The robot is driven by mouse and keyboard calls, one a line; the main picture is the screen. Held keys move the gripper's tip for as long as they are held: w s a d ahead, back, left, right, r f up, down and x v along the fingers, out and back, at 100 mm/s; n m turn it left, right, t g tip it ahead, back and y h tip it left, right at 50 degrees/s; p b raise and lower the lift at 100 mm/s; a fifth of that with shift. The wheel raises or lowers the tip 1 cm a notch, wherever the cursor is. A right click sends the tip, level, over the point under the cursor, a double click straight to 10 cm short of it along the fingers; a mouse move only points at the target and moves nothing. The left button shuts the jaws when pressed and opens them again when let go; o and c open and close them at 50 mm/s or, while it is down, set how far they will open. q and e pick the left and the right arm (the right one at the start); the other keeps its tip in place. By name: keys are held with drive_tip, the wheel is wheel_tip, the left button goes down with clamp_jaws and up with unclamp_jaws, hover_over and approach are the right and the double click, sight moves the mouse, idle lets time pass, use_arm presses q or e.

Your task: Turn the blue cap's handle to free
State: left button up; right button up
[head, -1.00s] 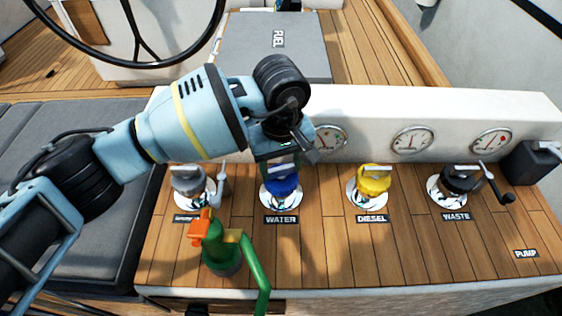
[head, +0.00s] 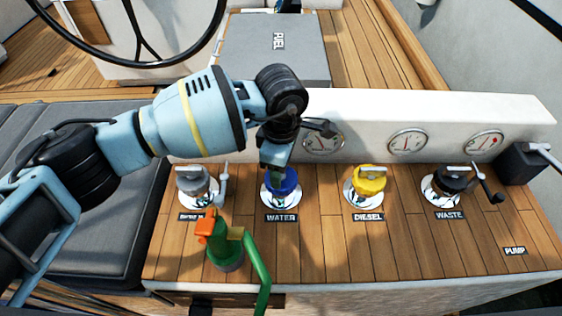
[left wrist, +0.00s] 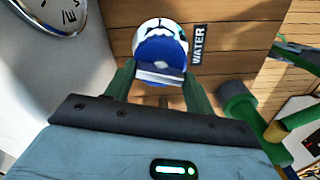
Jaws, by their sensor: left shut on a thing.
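The blue cap (head: 283,187) sits on its round chrome deck plate behind the WATER label (head: 281,217). My left gripper (head: 277,172) comes down from above and is shut on the cap's handle, hiding most of it in the head view. In the left wrist view the blue cap (left wrist: 160,55) lies between the two green fingers, and its pale handle bar (left wrist: 160,77) runs across from one finger to the other. My right gripper is not in view.
Grey (head: 195,183), yellow (head: 369,183) and black (head: 452,182) caps stand in the same row. A green nozzle with an orange tip (head: 222,240) stands in front, to the left. A white wall with gauges (head: 407,142) rises behind.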

use_arm(q)
drive_tip(key=shift+r+n+p, duration=0.1)
drive_tip(key=shift+n+p, duration=0.25)
drive_tip(key=shift+n, duration=1.25)
drive_tip(key=o, duration=1)
wheel_tip(320, 180, up, 8)
drive_tip(key=shift+f, duration=0.15)
